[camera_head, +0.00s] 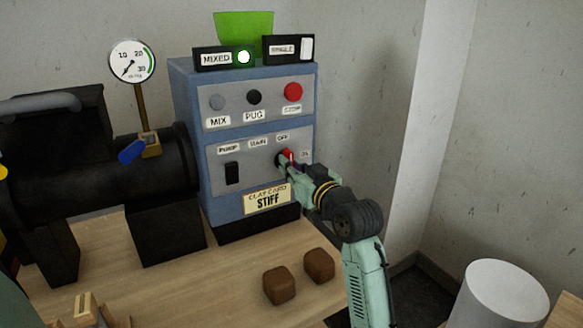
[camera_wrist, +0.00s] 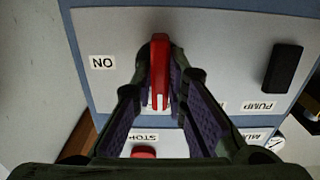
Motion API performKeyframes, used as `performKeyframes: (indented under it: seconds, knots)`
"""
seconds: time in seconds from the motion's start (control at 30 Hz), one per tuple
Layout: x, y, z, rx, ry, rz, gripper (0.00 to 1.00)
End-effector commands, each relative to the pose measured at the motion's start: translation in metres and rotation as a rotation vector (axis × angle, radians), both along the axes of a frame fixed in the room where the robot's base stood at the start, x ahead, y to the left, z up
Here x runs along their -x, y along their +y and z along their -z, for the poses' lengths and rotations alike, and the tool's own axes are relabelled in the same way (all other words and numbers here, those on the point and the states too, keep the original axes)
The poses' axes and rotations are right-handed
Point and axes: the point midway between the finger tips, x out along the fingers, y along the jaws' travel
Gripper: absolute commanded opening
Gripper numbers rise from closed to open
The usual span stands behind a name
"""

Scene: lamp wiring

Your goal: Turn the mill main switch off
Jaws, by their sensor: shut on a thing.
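The main switch has a red handle (camera_head: 288,153) on the lower grey panel of the blue control box (camera_head: 187,110). The OFF label (camera_head: 282,138) is above it and the ON label (camera_head: 305,154) is to its right. My gripper (camera_head: 284,165) reaches in from the lower right and is shut on the handle. In the wrist view, the red handle (camera_wrist: 160,70) stands between the fingers of my gripper (camera_wrist: 162,88), roughly upright in the picture. The ON label (camera_wrist: 103,62) is to its left, apart from it. The fingers partly cover a white label behind the handle.
A black PUMP switch (camera_head: 232,173) is left of the handle. A red STOP button (camera_head: 293,91), a black PUG button (camera_head: 254,97) and a grey MIX button (camera_head: 217,102) are above. Two brown blocks (camera_head: 279,284) lie on the wooden table (camera_head: 225,290).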

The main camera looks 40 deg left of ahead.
Motion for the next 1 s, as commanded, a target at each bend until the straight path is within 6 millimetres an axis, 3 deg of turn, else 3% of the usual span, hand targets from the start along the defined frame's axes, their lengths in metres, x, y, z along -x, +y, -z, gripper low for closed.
performKeyframes:
  seconds: [0.17,0.2,0.47,0.8,1.0]
  knots:
    - [0.000,0.000,0.001,0.003,-0.001,0.000,0.00]
    - [0.000,0.000,0.001,0.003,-0.001,0.000,0.16]
    - [0.000,0.000,0.000,0.001,-0.001,0.000,0.33]
    - [0.001,-0.003,0.000,0.000,0.000,0.001,0.33]
    - [0.011,-0.030,0.000,-0.001,0.000,0.004,0.33]
